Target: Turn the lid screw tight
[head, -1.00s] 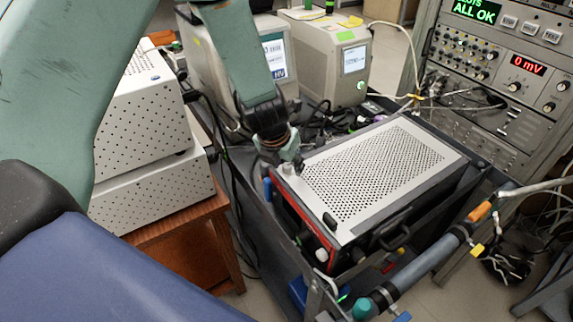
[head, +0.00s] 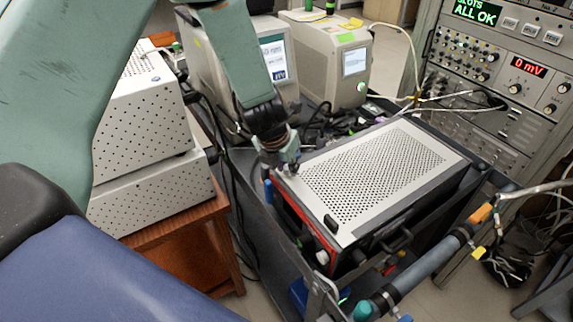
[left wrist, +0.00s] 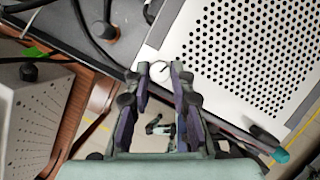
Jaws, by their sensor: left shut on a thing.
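The classifier unit has a perforated light-grey lid (head: 385,170) that lies flat and closed on its dark case with a red front edge. It also shows in the left wrist view (left wrist: 255,50). In the head view the fingers hide the screw. My right gripper does not show.
A black knob (head: 331,220) stands on the lid's front corner. White perforated boxes (head: 155,195) on a wooden table (head: 185,235) are at the left. Two grey instruments with screens (head: 335,60) stand behind, with cables around. A rack (head: 500,70) reading "ALL OK" and "0 mV" is at the right.

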